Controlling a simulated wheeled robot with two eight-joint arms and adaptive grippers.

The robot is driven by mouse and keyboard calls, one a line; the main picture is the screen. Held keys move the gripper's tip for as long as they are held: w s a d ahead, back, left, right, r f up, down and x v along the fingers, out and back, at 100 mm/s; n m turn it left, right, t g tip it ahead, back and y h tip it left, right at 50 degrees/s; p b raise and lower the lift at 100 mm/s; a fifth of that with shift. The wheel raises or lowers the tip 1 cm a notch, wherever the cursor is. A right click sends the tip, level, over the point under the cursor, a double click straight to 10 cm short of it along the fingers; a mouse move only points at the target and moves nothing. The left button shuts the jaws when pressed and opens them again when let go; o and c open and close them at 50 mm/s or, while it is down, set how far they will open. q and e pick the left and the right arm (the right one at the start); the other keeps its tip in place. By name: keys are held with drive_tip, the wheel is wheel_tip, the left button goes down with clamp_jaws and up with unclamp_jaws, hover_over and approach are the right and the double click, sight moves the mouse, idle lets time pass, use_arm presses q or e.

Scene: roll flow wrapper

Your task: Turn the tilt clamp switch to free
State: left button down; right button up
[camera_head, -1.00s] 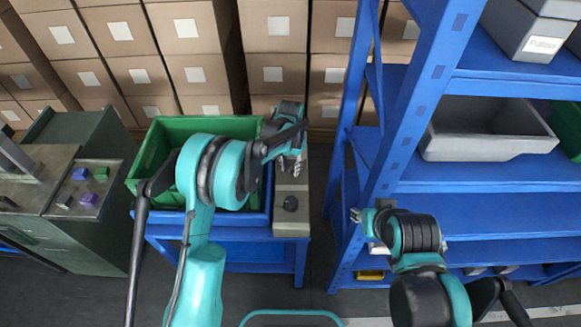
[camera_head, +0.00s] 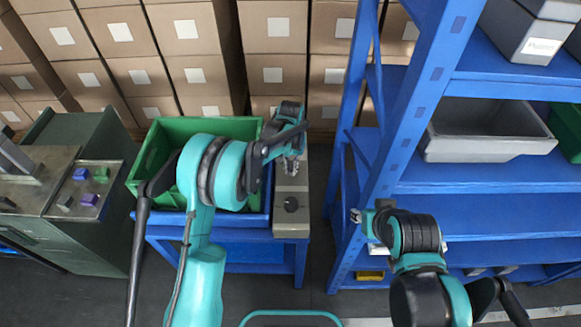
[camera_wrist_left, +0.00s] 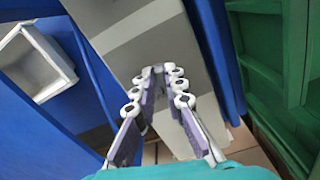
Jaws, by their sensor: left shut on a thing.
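A narrow beige-grey control panel (camera_head: 291,226) stands upright at the right end of the blue table, with a black round knob (camera_head: 291,204) on its nearer part. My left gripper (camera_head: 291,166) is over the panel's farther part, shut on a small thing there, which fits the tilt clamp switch. The switch itself is hidden by the fingers, and its setting cannot be read. In the left wrist view the fingers (camera_wrist_left: 155,72) come together over the grey panel (camera_wrist_left: 140,30). My right gripper (camera_head: 357,216) is beside the blue shelf post, away from the panel; its jaw opening is unclear.
A green crate (camera_head: 150,160) sits in a blue frame left of the panel. A blue shelf rack (camera_head: 400,110) with grey bins (camera_head: 480,140) stands on the right. A green machine (camera_head: 95,235) with coloured buttons is on the left. Stacked cartons (camera_head: 190,30) fill the back.

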use_arm(q)
drive_tip(key=n, duration=0.4)
drive_tip(key=shift+d+n, duration=0.2)
drive_tip(key=shift+n, duration=0.1)
drive_tip(key=n, duration=0.4)
drive_tip(key=shift+d, duration=0.1)
idle(0.4)
drive_tip(key=c, duration=1.6)
unclamp_jaws()
drive_tip(key=shift+w, duration=0.1)
wheel_tip(320, 180, up, 12)
drive_tip(key=shift+f, duration=0.1)
